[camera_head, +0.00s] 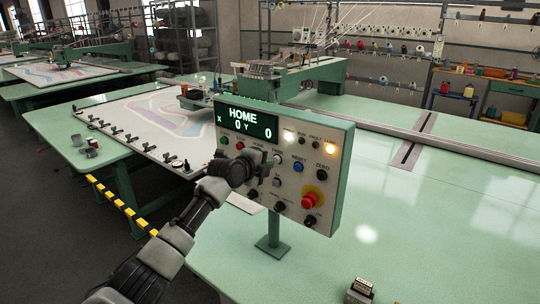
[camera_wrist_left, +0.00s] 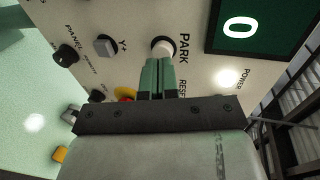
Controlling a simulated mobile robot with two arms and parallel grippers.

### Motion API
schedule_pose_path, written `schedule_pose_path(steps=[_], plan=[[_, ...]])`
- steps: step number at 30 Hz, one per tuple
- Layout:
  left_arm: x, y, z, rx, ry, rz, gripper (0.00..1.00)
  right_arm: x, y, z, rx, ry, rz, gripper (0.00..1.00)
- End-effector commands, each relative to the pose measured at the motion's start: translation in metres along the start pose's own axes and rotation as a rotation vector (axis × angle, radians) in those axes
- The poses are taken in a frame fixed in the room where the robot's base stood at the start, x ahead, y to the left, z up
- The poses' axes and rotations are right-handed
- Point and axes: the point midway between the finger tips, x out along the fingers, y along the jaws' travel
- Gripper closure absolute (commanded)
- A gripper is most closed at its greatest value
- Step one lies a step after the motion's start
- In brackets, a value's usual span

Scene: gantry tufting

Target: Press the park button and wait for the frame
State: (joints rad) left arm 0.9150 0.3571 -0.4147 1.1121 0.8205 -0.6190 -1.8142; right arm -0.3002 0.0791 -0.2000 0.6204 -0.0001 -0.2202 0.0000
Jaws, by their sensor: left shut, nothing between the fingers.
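The control panel (camera_head: 316,165) stands on a green post, with a dark screen (camera_head: 246,122) reading HOME, X 0, Y 0. My left gripper (camera_head: 262,166) is in front of the panel's button rows and hides part of them. In the left wrist view its green fingers (camera_wrist_left: 162,62) are shut and empty, with the tips at the white round park button (camera_wrist_left: 163,46), beside the word PARK. The tips overlap the button's lower edge; I cannot tell whether it is pressed in. The tufting frame (camera_head: 135,105) with a coloured pattern lies left of the panel. My right gripper is not in view.
A red emergency knob (camera_head: 311,200) and several other buttons surround my gripper. A lit lamp (camera_head: 330,149) glows at the panel's right. The green table (camera_head: 420,220) is mostly clear. Yarn cones hang on a rack behind. A small metal object (camera_head: 360,290) sits near the front.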

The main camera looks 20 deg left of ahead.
Motion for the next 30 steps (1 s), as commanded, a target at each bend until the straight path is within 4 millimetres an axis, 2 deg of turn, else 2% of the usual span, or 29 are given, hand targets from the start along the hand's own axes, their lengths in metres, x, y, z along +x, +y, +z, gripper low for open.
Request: schedule_pose_path(steps=[6,19,25,30], plan=[[0.015,-0.006,0.000,-0.002,0.000,0.000,1.00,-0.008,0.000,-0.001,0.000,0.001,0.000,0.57],[0.017,-0.005,0.000,-0.001,0.000,0.000,1.00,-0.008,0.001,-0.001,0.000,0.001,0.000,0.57],[0.025,-0.001,0.000,0.001,0.001,-0.002,1.00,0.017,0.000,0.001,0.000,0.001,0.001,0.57],[0.031,-0.005,0.000,0.001,0.000,-0.002,1.00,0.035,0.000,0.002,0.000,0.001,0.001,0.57]])
